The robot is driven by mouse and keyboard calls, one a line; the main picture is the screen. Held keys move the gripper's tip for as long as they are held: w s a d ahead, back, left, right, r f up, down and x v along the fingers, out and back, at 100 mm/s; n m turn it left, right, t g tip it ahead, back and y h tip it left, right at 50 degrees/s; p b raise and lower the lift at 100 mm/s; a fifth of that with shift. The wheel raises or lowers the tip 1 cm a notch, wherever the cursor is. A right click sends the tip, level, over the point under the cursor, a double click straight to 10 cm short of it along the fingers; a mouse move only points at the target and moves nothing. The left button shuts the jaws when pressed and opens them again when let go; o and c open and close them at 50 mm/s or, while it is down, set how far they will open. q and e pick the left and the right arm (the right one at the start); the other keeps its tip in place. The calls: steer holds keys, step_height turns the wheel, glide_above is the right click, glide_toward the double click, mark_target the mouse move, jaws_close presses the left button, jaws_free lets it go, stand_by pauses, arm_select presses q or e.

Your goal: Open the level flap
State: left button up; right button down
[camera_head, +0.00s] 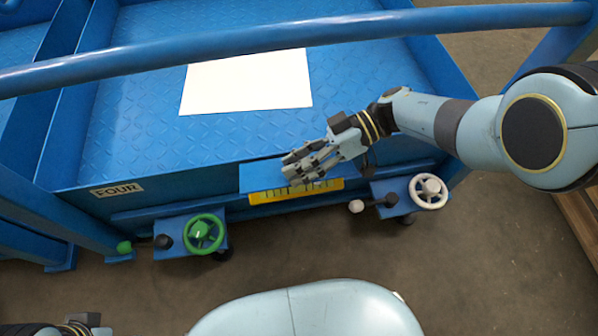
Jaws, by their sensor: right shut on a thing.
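The level flap (257,175) is a small blue plate on the front edge of the blue platform. A yellow strip with dark marks (268,195) shows directly below it. My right gripper (303,175) reaches in from the right and is shut at the flap's right part, by the upper edge of the yellow strip. Its fingers hide that part of the flap, and the exact contact is hidden. A small part of my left gripper (88,322) shows at the bottom left edge; its fingers cannot be made out.
A green handwheel (204,233) stands left of the strip and a white handwheel (428,191) right of it, with small knobs beside them. A blue rail (300,33) crosses above. A white sheet (246,82) lies on the platform. The floor in front is clear.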

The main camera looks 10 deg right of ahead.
steer(key=shift+w+r+m, duration=0.25)
steer(key=shift+w+m, duration=0.15)
steer(key=shift+w, duration=0.45)
arm_select(q)
steer(key=shift+w+d+r+b, duration=0.15)
steer(key=shift+w+r+b, duration=0.1)
steer(key=shift+r, duration=0.4)
steer(key=shift+w+d+r+b, duration=0.15)
steer(key=shift+w+r, duration=0.1)
steer(key=shift+r, duration=0.35)
arm_select(e)
steer(key=shift+w+r, duration=0.25)
steer(key=shift+w, duration=0.25)
steer(key=c, duration=1)
jaws_free()
steer(key=shift+f, duration=0.15)
arm_select(q)
steer(key=shift+w, duration=0.1)
arm_select(e)
steer(key=shift+o, duration=0.2)
steer(key=shift+s, duration=0.1)
